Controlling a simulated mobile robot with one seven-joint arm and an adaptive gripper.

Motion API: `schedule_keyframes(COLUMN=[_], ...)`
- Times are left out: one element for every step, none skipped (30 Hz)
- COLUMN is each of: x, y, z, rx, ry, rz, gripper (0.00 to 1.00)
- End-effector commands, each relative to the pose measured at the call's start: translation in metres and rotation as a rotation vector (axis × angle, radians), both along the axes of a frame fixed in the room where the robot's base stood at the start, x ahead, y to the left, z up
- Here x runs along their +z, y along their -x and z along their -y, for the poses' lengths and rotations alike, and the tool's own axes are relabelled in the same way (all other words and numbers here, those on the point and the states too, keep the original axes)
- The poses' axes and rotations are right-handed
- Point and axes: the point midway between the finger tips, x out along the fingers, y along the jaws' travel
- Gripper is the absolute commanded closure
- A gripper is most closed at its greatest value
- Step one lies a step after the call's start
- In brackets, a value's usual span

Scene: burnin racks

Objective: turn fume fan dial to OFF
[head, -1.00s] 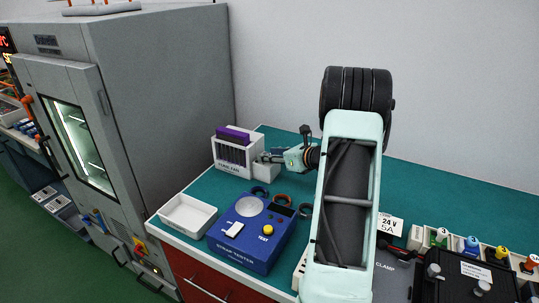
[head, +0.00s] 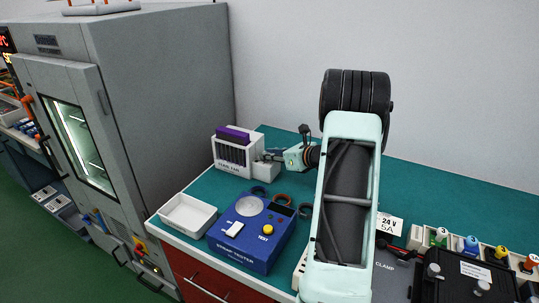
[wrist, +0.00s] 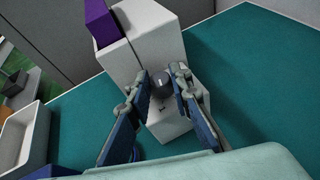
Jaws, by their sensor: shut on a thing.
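The fume fan (head: 231,154) is a white box with a dark slatted front and a purple top piece, at the back left of the green bench. It also shows in the wrist view (wrist: 146,40). Its dial is a dark grey round knob (wrist: 160,84) with a pale pointer line, on the low white block at the fan's side. My gripper (wrist: 161,86) is shut on the dial, one finger on each side of it. Small dark marks show on the block below the dial, too small to read. In the head view my gripper (head: 274,157) reaches the block from the right and hides the dial.
A white tray (head: 187,215) and a blue strap tester (head: 252,232) stand in front of the fan. A grey oven cabinet (head: 150,100) stands to the left.

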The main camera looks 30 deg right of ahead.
Motion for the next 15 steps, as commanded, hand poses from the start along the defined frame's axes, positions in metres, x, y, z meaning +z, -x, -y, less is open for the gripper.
schedule_keyframes(x=[0.0007, 0.0007, 0.0003, 0.0008, 0.0009, 0.0003, 0.0007, 0.0006, 0.0001, 0.0004, -0.0002, -0.0002, -0.0003, -0.0006, -0.0003], y=[-0.0001, -0.0001, 0.0001, -0.0002, -0.0001, -0.0003, -0.0006, -0.0007, -0.0007, -0.0007, -0.0008, -0.0011, -0.0013, -0.0014, -0.0017], z=[0.0009, 0.0012, 0.0018, 0.0026, 0.0025, 0.0028, 0.0032, 0.0034, 0.0039, 0.0045, 0.0047, 0.0050, 0.0048, 0.0049, 0.0051], rx=[0.016, 0.027, 0.044, 0.058, 0.075, 0.098, 0.116, 0.135, 0.160, 0.179, 0.199, 0.223, 0.242, 0.260, 0.283], ry=[0.001, 0.001, 0.000, 0.000, 0.000, 0.001, 0.000, 0.000, -0.001, 0.001, 0.001, 0.001, 0.000, 0.000, 0.001], rz=[0.000, 0.000, 0.000, 0.000, 0.000, 0.000, 0.001, 0.001, 0.001, 0.001, 0.000, 0.000, 0.000, 0.000, 0.000], gripper=[1.00, 1.00, 1.00, 1.00, 1.00, 1.00, 1.00, 1.00, 1.00, 1.00, 1.00, 1.00, 1.00, 1.00, 1.00])
